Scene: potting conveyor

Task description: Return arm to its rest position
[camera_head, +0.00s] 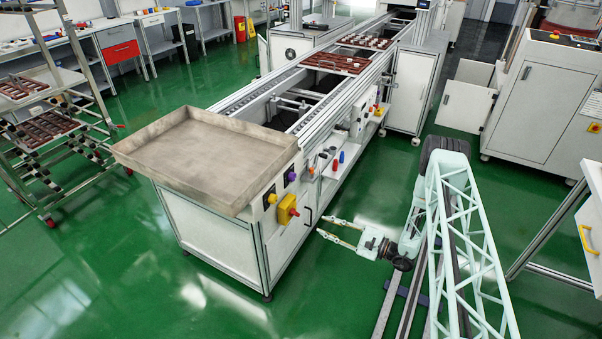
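My gripper (329,229) is at the end of my pale green arm (462,225), low over the green floor and right of the conveyor's near end. Its two thin fingers are spread apart and point left toward the conveyor's side panel. Nothing shows between them. The fingertips look close to the panel, but I cannot tell whether they touch it. My arm's lattice link stands in the right half of the view and hides part of the rail below it.
The conveyor (318,100) runs away from an empty grey tray (205,152) at its near end. Brown trays (337,62) lie farther along it. A yellow switch box (287,209) sticks out near my gripper. A rack (50,125) stands left, a white cabinet (535,105) right.

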